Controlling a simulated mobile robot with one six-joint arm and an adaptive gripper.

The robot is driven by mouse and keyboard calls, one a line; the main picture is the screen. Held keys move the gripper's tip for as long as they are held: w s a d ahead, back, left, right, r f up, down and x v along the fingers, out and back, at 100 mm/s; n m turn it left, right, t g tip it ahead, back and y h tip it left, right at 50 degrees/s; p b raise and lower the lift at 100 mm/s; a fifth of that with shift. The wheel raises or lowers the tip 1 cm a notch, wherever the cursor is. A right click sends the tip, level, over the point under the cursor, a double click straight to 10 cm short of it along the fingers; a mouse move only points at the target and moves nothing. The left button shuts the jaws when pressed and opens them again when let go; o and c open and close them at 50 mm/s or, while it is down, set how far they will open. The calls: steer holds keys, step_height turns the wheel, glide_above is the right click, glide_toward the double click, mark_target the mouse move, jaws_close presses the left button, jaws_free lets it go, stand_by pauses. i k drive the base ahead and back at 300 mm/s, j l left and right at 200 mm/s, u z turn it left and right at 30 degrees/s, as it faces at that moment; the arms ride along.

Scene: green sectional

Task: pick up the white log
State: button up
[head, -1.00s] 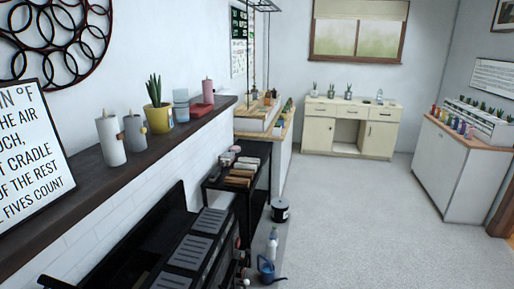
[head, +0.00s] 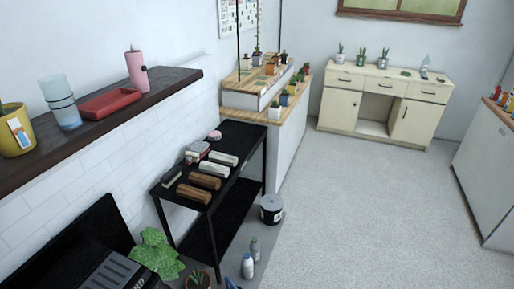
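A black two-level table (head: 240,135) stands against the white brick wall, left of the middle in the head view. Several short logs lie on its top in a row. The farthest, a white log (head: 223,158), is the palest. A second pale log (head: 214,168) lies just in front of it. Two brown logs, one middle (head: 205,181) and one nearest (head: 194,193), lie closer to the table's front. My gripper is not in view.
Dark and pink items (head: 197,150) lie beside the logs. A black bucket (head: 271,209), bottles (head: 248,266) and a leafy plant (head: 156,254) are near the table. A dark shelf (head: 140,104) overhangs at left. Grey floor (head: 370,220) is open to the right.

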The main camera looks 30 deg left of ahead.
mark_target(205, 166)
steer(key=i+u, duration=0.1)
steer(key=i, duration=0.4)
steer(key=i+l+u, duration=0.15)
steer(key=i, duration=0.35)
steer(key=i+l+u, duration=0.1)
steer(key=i, duration=0.4)
steer(key=i+l+u, duration=0.15)
steer(key=i, duration=0.35)
steer(key=i+j+u, duration=0.25)
steer(key=u, duration=0.2)
steer(key=i+j+u, duration=0.15)
steer(key=i+u, duration=0.15)
steer(key=u, duration=0.2)
steer(key=i+u, duration=0.45)
steer(key=i+l+u, duration=0.1)
steer(key=u, duration=0.35)
steer(key=i+l+u, duration=0.25)
steer(key=i+u, duration=0.25)
steer(key=k+j, duration=0.05)
steer(key=k, duration=0.05)
